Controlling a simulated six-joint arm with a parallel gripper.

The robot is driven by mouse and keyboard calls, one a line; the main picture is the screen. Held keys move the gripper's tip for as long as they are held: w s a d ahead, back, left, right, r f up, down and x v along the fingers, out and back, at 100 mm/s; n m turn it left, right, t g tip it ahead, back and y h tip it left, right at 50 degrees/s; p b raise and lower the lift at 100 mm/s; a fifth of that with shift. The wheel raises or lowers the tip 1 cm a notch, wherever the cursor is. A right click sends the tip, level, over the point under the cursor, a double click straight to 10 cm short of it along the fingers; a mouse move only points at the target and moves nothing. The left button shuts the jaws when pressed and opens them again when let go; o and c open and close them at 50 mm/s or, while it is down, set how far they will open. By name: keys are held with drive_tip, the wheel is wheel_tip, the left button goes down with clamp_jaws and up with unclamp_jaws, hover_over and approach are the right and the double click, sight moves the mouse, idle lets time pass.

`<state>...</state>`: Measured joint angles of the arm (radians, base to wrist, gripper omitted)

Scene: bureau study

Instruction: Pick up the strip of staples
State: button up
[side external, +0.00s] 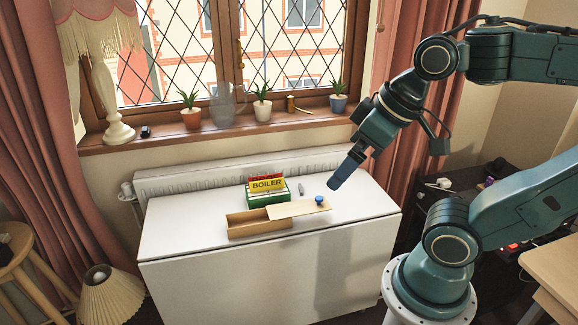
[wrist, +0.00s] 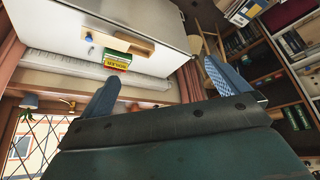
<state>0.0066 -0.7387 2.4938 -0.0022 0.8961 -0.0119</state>
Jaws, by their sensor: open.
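I cannot make out a strip of staples for certain. A small grey piece (side external: 301,189) lies on the white table right of the green card box, too small to identify. A wooden box (side external: 258,228) stands near the table's front edge, with its lid (side external: 297,208) slid partly open to the right; its inside is mostly hidden. It also shows in the wrist view (wrist: 140,45). My gripper (side external: 335,185) hangs above the table's right part, apart from everything. In the wrist view its two fingers (wrist: 162,70) are spread, with nothing between them.
A blue knob (side external: 320,198) is at the lid's right end. The green card box (side external: 268,198) with a yellow "BOILER" card stands behind the wooden box. A radiator (side external: 225,174) and a sill with potted plants (side external: 191,117) are behind. The table's left and right parts are clear.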

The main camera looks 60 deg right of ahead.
drive_tip(key=shift+s, duration=0.2)
drive_tip(key=shift+c, duration=0.4)
